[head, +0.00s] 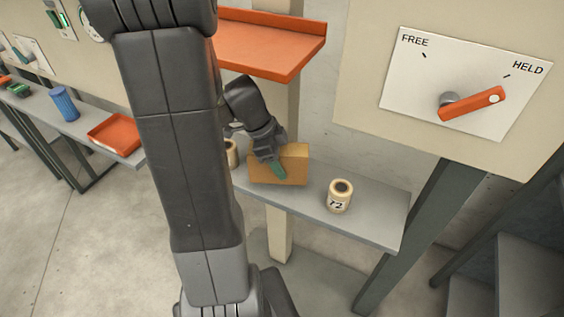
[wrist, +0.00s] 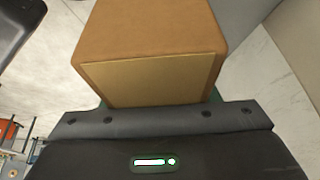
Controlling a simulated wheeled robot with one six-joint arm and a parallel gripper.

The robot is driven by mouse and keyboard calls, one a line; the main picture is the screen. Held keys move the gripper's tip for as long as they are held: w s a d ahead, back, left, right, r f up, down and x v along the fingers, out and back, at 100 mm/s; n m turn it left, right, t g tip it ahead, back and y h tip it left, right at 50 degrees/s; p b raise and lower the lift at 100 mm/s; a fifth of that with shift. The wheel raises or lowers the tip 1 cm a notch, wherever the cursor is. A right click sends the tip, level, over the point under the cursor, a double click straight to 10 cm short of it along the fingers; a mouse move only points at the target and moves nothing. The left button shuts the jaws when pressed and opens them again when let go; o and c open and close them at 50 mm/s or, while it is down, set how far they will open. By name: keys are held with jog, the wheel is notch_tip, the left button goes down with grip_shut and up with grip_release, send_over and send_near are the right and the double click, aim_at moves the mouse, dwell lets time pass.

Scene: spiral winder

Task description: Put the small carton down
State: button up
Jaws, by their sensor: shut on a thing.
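The small carton (head: 294,165) is a tan-brown box at the grey shelf (head: 377,217) in the head view. My gripper (head: 278,170) is shut on it, with a green fingertip showing against its near face. In the wrist view the carton (wrist: 150,50) fills the upper middle, just beyond the gripper body, with green finger edges (wrist: 160,102) at its sides. The carton looks roughly level. I cannot tell whether its underside touches the shelf or is slightly above it.
A cream canister marked 72 (head: 340,197) stands right of the carton; another (head: 232,153) is partly hidden at its left. An orange tray (head: 268,45) juts out above. A FREE/HELD lever (head: 472,104) is on the panel at right. The shelf's right end is clear.

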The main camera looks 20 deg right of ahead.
aim_at(283, 167)
jog(key=shift+w+d+r, duration=0.1)
jog(key=shift+w+d, duration=0.25)
jog(key=shift+d, duration=0.15)
jog(key=shift+f+p, duration=0.65)
jog(key=shift+f, duration=1.2)
jog(key=shift+f+b, duration=0.2)
jog(key=shift+b, duration=0.1)
jog(key=o, duration=1.2)
jog(key=shift+r, duration=0.1)
jog(key=shift+r+p, duration=0.2)
jog(key=shift+p, duration=0.15)
jog(key=b+v, duration=0.1)
jog(key=v, duration=0.4)
jog(key=shift+w+a, duration=0.1)
jog(key=shift+a, duration=0.05)
jog(key=shift+w+a+f+b, duration=0.1)
jog(key=shift+w+a+b, duration=0.35)
jog(key=shift+w+a, duration=0.9)
jog(key=shift+w+a+r+b, duration=0.1)
jog(key=shift+w+a+b, duration=0.4)
jog(key=shift+a, duration=1.65)
jog(key=shift+w+a+f+b, duration=0.1)
jog(key=shift+w+a+b, duration=0.55)
jog(key=shift+a, duration=1.1)
